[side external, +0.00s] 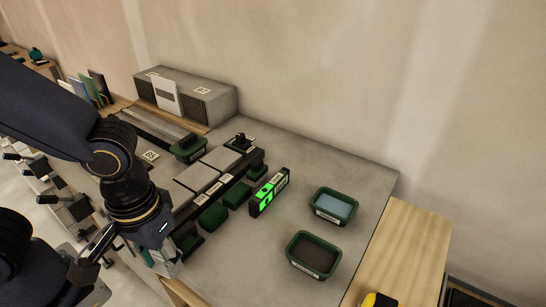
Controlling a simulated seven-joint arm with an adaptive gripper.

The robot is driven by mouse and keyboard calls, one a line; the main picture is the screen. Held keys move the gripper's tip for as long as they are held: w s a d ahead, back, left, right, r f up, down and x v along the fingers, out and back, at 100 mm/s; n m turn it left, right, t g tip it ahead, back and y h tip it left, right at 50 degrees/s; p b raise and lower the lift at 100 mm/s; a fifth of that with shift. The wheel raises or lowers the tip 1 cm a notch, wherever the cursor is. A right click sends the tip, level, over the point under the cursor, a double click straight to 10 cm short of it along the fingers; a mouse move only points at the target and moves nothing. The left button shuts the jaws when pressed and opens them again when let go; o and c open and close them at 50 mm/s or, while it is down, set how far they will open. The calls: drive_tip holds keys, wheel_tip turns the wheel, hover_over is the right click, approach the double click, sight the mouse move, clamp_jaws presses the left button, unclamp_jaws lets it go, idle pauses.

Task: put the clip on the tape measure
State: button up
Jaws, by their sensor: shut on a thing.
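My gripper (88,268) is low at the left, beside the near left edge of the bench. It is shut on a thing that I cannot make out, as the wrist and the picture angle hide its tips. A yellow and black object (378,299), possibly the tape measure, is cut off by the bottom edge, far to the right of my gripper. I cannot pick out the clip for certain.
A bright green and black block (268,192) stands mid-bench. Two green trays, one with blue-grey contents (334,206) and one dark (313,257), sit to its right. Grey tiles (197,177) and small dark green boxes (213,217) lie left.

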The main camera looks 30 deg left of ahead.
drive_tip(key=w+d+r+m, duration=0.1)
drive_tip(key=w+d+r, duration=0.4)
drive_tip(key=d, duration=0.5)
drive_tip(key=w+d+r+m, duration=0.1)
drive_tip(key=w+d+r, duration=0.3)
drive_tip(key=d, duration=0.5)
hover_over(387, 303)
drive_tip(key=shift+m, duration=0.4)
drive_tip(key=f, duration=1)
drive_tip(key=shift+s+a+f, duration=0.3)
drive_tip(key=shift+a+f, duration=0.05)
drive_tip(key=shift+w+d+f, duration=0.25)
drive_tip(key=shift+f, duration=1.8)
drive_tip(key=shift+f, duration=0.1)
drive_tip(key=o, duration=0.8)
drive_tip(key=shift+c, duration=0.2)
